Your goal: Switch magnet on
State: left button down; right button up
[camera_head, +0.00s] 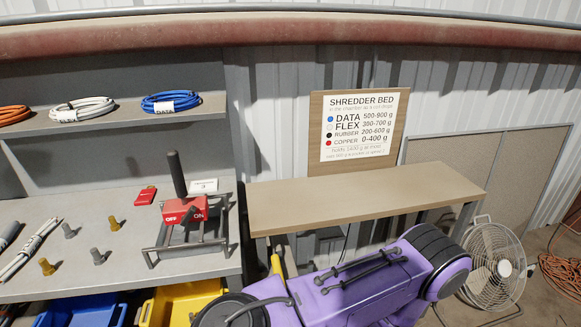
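The magnet switch is a red box (184,211) marked OFF on its left and ON on its right. It stands on the grey lower shelf at the left. A black lever (177,174) rises from it and leans slightly left, toward the OFF side. A grey metal bar frame (160,244) surrounds the box. Neither of my grippers shows in this view, and nothing touches the lever. A purple arm link of mine crosses the bottom middle, to the right of and below the switch. The magnet itself cannot be made out.
A red tag (145,195) and several small metal bolts (98,257) lie near the switch. Coiled cables, one of them blue (171,102), lie on the upper shelf (120,119). A bare bench (365,196) with a sign (359,125) stands right. A fan (495,262) stands at far right.

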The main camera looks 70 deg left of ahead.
aim_at(185, 219)
jog(key=i, duration=1.05)
jog(key=u, duration=2.9)
